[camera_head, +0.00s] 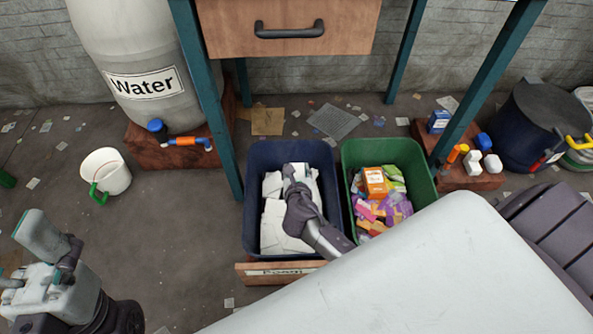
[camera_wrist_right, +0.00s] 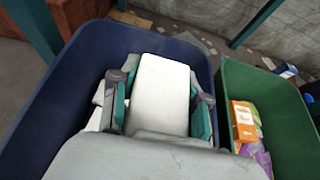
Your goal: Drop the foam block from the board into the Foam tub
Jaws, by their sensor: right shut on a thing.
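The Foam tub (camera_head: 251,165) is a dark blue bin with white foam pieces (camera_head: 275,231) in it and a "Foam" label on a board at its front. My right gripper (camera_wrist_right: 160,108) is shut on a white foam block (camera_wrist_right: 163,88), with one finger on each side of it. In the head view, my right gripper (camera_head: 299,180) is over the inside of the blue tub. In the wrist view the tub's walls (camera_wrist_right: 62,88) surround the block. The exact gap to the foam below cannot be told.
A green tub (camera_head: 349,150) with colourful packages stands right beside the blue one. Teal legs of a table with a drawer (camera_head: 290,30) rise behind. A water barrel (camera_head: 140,55), a white bucket (camera_head: 106,170) and a dark bin (camera_head: 535,115) stand around. Litter lies on the floor.

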